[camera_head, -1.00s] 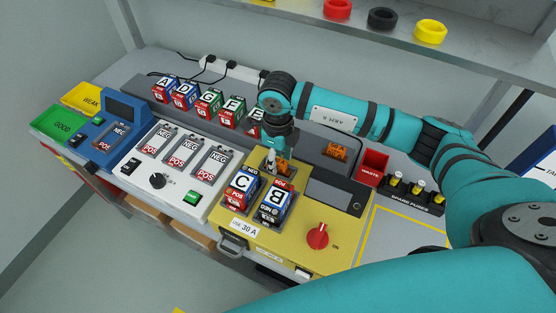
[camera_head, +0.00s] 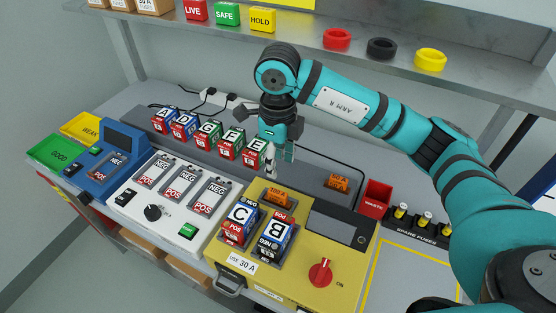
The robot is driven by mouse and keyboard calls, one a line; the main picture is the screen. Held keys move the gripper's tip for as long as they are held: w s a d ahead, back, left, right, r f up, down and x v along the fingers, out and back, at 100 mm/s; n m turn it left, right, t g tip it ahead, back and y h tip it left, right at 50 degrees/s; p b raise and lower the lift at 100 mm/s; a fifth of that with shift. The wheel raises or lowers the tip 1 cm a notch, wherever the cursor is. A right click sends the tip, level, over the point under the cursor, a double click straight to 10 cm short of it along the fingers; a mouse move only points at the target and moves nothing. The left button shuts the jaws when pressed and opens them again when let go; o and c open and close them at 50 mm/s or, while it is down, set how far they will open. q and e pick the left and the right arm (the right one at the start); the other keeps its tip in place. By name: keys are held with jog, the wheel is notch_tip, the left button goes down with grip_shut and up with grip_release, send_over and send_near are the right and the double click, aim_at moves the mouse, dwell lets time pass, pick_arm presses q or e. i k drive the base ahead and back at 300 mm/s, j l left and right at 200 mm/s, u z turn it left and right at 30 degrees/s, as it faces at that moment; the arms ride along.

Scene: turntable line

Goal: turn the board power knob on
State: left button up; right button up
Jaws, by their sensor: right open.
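The red power knob (camera_head: 320,272) sits on the front right part of the yellow board (camera_head: 290,292). An "ON" mark is printed to its right, and the knob's grip stands roughly upright in the picture. Batteries C (camera_head: 239,222) and B (camera_head: 274,240) sit in the board's bays. An orange fuse (camera_head: 276,197) sits in the board behind them. My right gripper (camera_head: 277,170) points down above the back edge of the board, open, with nothing seen between its fingers. It is well behind the knob and apart from it. My left gripper is not in view.
Several batteries stand in a row (camera_head: 202,132) left of my right gripper. The white charger (camera_head: 158,187) lies left of the board. A red waste bin (camera_head: 375,196) and spare fuses (camera_head: 420,221) stand to the right. The shelf (camera_head: 300,42) crosses above.

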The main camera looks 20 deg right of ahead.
aim_at(321, 276)
jog(key=k+j, duration=0.25)
jog(key=k, duration=0.2)
jog(key=k+j, duration=0.25)
jog(key=k, duration=0.25)
jog(key=k+j, duration=0.3)
jog(key=k, duration=0.15)
